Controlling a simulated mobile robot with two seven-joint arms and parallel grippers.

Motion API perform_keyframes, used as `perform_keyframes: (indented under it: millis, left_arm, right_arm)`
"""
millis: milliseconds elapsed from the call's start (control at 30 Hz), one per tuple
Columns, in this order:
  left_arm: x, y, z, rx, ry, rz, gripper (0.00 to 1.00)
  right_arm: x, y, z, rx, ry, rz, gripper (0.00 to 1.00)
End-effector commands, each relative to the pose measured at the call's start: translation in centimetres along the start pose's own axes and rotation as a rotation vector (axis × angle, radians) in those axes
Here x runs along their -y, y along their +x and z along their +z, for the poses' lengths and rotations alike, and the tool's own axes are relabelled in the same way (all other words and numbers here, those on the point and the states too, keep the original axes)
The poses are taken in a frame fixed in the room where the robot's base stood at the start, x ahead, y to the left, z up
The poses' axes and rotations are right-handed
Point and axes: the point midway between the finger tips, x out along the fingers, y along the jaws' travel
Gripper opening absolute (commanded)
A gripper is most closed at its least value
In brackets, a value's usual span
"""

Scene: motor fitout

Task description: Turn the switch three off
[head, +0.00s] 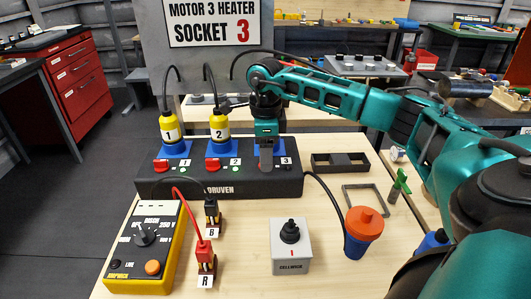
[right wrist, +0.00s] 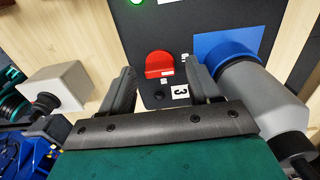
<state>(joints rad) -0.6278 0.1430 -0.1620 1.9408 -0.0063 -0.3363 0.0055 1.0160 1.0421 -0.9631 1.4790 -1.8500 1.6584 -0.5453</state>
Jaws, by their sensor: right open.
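The black socket strip (head: 200,185) lies on the table with sockets 1, 2 and 3. My right gripper (head: 266,158) points down over its right end and hides switch three in the head view. In the right wrist view, the red switch three (right wrist: 159,64) lies between the open fingers of my right gripper (right wrist: 163,75), with nothing held. A small dark round lamp (right wrist: 158,96) and the label 3 (right wrist: 180,92) are beside it. A grey plug (right wrist: 262,105) stands in the blue socket (right wrist: 228,48), close by the right finger. My left gripper is out of view.
Yellow plugs 1 (head: 171,131) and 2 (head: 219,130) stand left of my gripper; green lamps (head: 235,168) show there.

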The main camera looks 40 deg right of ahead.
Motion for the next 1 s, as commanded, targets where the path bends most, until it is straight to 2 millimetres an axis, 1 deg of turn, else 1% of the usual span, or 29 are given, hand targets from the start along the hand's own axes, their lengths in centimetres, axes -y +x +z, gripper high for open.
perform_keyframes:
  millis: [167, 400, 500, 600, 767, 1000]
  left_arm:
    - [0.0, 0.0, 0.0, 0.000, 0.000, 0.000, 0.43]
    - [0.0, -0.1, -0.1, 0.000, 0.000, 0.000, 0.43]
    - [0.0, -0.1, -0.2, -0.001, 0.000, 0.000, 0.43]
    - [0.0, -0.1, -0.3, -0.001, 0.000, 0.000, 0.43]
    - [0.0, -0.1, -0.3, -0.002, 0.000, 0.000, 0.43]
    - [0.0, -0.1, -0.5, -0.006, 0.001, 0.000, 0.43]
  right_arm:
    - [0.1, -3.0, 0.1, 0.005, 0.000, -0.004, 0.62]
    - [0.1, -8.4, 0.1, 0.005, 0.000, -0.005, 0.62]
    - [0.1, -10.2, 0.0, 0.004, 0.001, -0.005, 0.62]
    - [0.1, -11.5, 0.0, 0.003, 0.001, -0.003, 0.62]
    - [0.0, -12.5, 0.0, 0.002, 0.000, -0.002, 0.62]
    - [0.0, -12.6, 0.0, 0.001, 0.000, -0.001, 0.62]
